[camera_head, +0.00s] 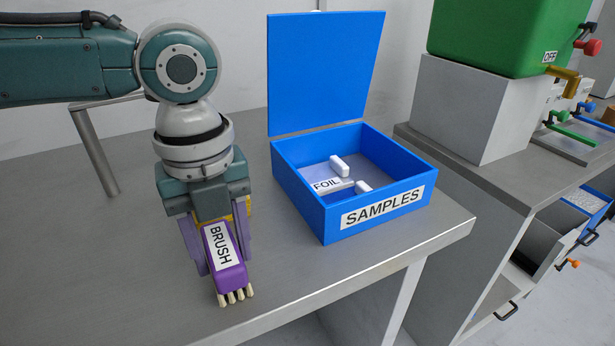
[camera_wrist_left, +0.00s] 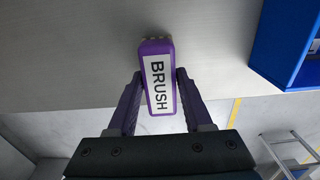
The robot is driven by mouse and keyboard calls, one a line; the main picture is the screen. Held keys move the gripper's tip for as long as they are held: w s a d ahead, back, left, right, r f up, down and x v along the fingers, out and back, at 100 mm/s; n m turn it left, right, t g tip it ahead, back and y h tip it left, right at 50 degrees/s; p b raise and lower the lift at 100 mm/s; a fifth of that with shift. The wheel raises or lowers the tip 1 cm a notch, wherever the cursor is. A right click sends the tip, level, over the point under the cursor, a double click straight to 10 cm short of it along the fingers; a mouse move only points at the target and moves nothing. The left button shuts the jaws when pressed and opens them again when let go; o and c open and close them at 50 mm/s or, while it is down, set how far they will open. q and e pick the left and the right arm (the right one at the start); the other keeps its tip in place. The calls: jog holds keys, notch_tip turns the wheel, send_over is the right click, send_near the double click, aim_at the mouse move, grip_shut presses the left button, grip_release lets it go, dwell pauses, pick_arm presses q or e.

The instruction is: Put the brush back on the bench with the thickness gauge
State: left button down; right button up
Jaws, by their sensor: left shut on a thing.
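The purple brush (camera_head: 222,258) has a white BRUSH label and pale bristles at its lower end. My left gripper (camera_head: 220,255) is shut on the brush, its purple fingers on either side of it. The brush hangs bristles down over the grey bench (camera_head: 80,240), left of the blue box; I cannot tell whether the bristles touch the bench top. In the left wrist view the brush (camera_wrist_left: 159,85) sits between the two fingertips (camera_wrist_left: 160,80). I recognise no thickness gauge in either view. My right gripper is not in view.
The open blue SAMPLES box (camera_head: 330,215) stands on the bench, its lid (camera_head: 325,70) upright, with a FOIL label and white blocks inside. A second counter (camera_head: 480,180) at right carries a green container (camera_head: 500,35) on a grey block. Bench left of my gripper is clear.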

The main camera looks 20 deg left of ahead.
pick_arm(q)
jog(key=shift+f, duration=0.15)
jog(key=shift+c, duration=1.6)
grip_release()
